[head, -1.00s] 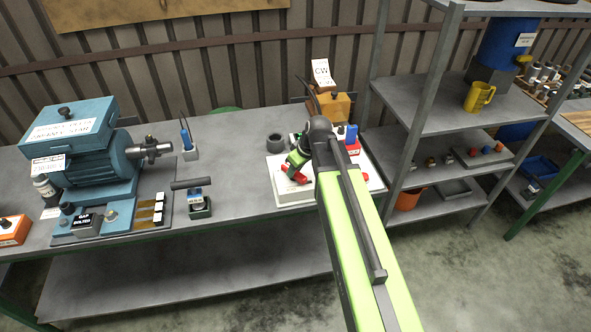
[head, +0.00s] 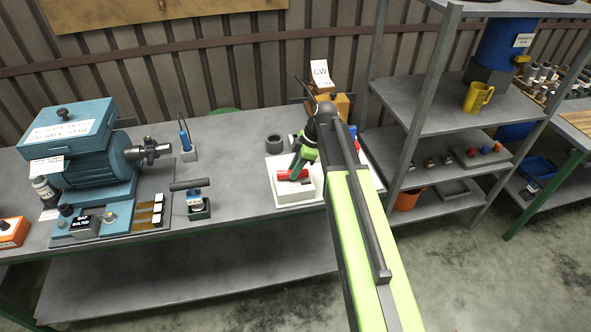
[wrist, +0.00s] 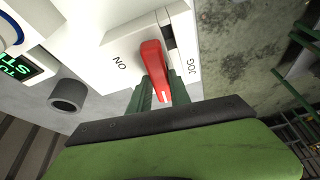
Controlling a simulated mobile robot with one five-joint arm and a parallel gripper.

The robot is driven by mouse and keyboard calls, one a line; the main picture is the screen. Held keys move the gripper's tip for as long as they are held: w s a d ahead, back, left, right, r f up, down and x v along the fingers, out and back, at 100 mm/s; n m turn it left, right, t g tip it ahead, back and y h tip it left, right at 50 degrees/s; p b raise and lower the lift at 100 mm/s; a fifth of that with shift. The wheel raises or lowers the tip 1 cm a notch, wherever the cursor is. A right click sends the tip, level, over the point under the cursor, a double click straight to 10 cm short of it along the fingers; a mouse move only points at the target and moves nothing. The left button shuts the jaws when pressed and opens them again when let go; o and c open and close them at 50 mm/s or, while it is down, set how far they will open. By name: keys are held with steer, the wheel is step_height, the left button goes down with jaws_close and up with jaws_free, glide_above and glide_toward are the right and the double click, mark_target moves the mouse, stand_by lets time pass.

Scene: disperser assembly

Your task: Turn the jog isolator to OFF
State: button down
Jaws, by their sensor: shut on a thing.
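The jog isolator's red handle (wrist: 155,65) sits on a white box with the words ON and JOG beside it. In the wrist view it lies between my gripper's two green fingers (wrist: 158,92), which are shut on it. The handle's free end points toward my gripper. In the head view the white box (head: 306,190) stands on a white panel at the bench's right end, and my gripper (head: 296,172) reaches down to the red handle from above. My arm hides part of the panel.
A grey ring (head: 274,145) stands on the bench just behind the panel. An orange block with a CW card (head: 320,72) is behind my arm. A blue motor unit (head: 95,160) fills the left side. A shelf rack (head: 430,120) stands close on the right.

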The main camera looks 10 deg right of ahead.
steer(key=shift+d+n+g, duration=0.1)
steer(key=shift+n+g, duration=0.2)
steer(key=shift+n, duration=0.3)
steer(key=c, duration=1.2)
jaws_free()
steer(key=shift+r, duration=0.1)
steer(key=p+v, duration=1.6)
steer(key=v, duration=0.1)
steer(key=shift+r, duration=0.15)
